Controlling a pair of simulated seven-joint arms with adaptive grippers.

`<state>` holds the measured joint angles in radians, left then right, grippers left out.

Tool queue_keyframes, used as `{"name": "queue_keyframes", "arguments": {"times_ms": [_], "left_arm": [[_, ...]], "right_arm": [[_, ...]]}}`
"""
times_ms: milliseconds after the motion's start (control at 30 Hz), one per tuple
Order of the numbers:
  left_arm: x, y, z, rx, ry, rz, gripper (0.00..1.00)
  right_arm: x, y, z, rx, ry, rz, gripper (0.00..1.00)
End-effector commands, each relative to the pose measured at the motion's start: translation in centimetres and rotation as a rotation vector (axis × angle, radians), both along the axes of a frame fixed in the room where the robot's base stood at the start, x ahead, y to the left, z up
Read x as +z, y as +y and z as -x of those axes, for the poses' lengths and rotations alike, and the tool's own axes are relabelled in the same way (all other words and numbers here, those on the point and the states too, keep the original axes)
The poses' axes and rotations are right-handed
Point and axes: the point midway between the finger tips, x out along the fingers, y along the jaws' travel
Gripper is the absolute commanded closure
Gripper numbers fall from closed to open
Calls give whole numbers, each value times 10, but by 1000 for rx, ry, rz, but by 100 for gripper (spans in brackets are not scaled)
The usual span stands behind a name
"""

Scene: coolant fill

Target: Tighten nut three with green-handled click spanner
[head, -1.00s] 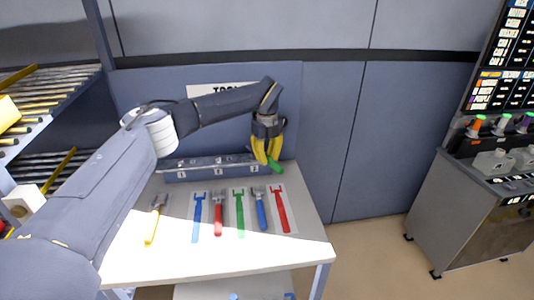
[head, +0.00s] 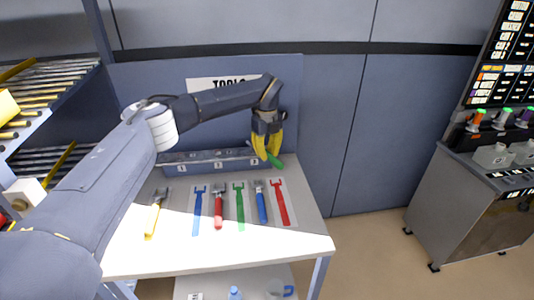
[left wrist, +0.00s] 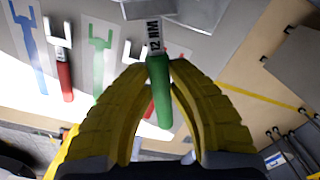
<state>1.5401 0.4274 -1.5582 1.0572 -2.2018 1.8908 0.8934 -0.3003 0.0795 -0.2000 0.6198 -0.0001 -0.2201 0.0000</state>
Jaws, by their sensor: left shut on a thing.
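My left gripper (head: 267,148) is shut on the green-handled click spanner (head: 275,161), above the back right of the bench. In the left wrist view my left gripper (left wrist: 160,68) has its yellow fingers on either side of the spanner's green handle (left wrist: 162,103). A "12 NM" label shows above the grip, and the head end points away at the top edge. A long grey box (head: 210,164) with number tags 1, 2 and 3 stands at the back of the bench; tag three is nearest the gripper. I cannot make out nut three or whether the spanner touches it. My right gripper is out of view.
The white bench (head: 215,255) carries a yellow-handled tool (head: 153,219), a red spanner (head: 218,212) and a blue spanner (head: 261,206). Blue, green and red painted tool outlines lie among them. A rack stands at left, a control console (head: 480,205) at right. The floor between is clear.

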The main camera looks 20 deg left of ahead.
Motion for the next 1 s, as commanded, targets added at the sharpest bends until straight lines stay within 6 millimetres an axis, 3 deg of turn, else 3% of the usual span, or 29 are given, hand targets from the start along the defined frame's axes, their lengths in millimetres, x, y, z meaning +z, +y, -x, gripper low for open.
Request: {"name": "queue_keyframes", "arguments": {"times_ms": [1000], "left_arm": [[-6,0,0,0,1,1,100]], "right_arm": [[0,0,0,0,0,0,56]]}}
